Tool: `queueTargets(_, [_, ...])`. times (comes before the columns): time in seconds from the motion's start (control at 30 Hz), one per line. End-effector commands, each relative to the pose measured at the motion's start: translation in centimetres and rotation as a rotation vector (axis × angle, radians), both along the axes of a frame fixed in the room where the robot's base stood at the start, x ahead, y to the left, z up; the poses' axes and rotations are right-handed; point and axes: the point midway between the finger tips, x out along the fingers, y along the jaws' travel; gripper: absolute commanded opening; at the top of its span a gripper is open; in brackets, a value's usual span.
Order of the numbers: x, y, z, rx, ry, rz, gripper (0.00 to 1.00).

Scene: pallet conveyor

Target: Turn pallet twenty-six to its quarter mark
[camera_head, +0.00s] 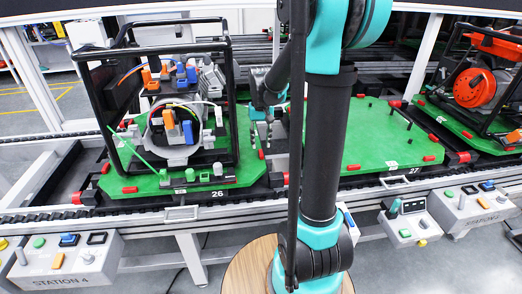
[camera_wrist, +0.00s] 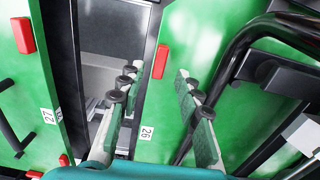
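Pallet twenty-six (camera_head: 247,160) is a green plate with red edge blocks and a "26" label, on the conveyor at the left in the head view. It carries a black tube frame (camera_head: 229,75) around a grey housing with coloured parts. In the wrist view its green plate (camera_wrist: 192,32) fills the middle and right. My gripper (camera_head: 262,112) is at its right edge, partly hidden by my arm. In the wrist view my gripper (camera_wrist: 156,77) is open, one finger over the gap and one over the plate. A red edge block (camera_wrist: 160,62) shows between the fingers; contact cannot be told.
Pallet 27 (camera_head: 365,145), green and mostly bare, sits close to the right across a narrow gap. Another pallet with a red reel (camera_head: 474,87) stands further right. Station control boxes (camera_head: 62,262) line the front. A round wooden top (camera_head: 250,268) is below my arm.

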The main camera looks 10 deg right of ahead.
Motion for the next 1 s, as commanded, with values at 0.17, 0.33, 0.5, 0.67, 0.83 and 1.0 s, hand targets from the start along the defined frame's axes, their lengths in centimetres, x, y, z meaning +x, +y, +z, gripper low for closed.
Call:
queueTargets(0.17, [0.1,0.0,-2.6,0.000,0.000,0.000,0.34])
queueTargets(0.33, [0.0,0.0,-3.9,0.000,0.000,0.000,0.34])
queueTargets(0.5, [0.0,0.0,-4.2,0.000,0.000,0.000,0.34])
queueTargets(0.67, [0.0,0.0,-4.2,0.000,0.000,0.000,0.34])
queueTargets(0.83, [0.0,0.0,-4.2,0.000,0.000,0.000,0.16])
queueTargets(1.0, [0.0,0.0,-4.2,0.000,0.000,0.000,0.00])
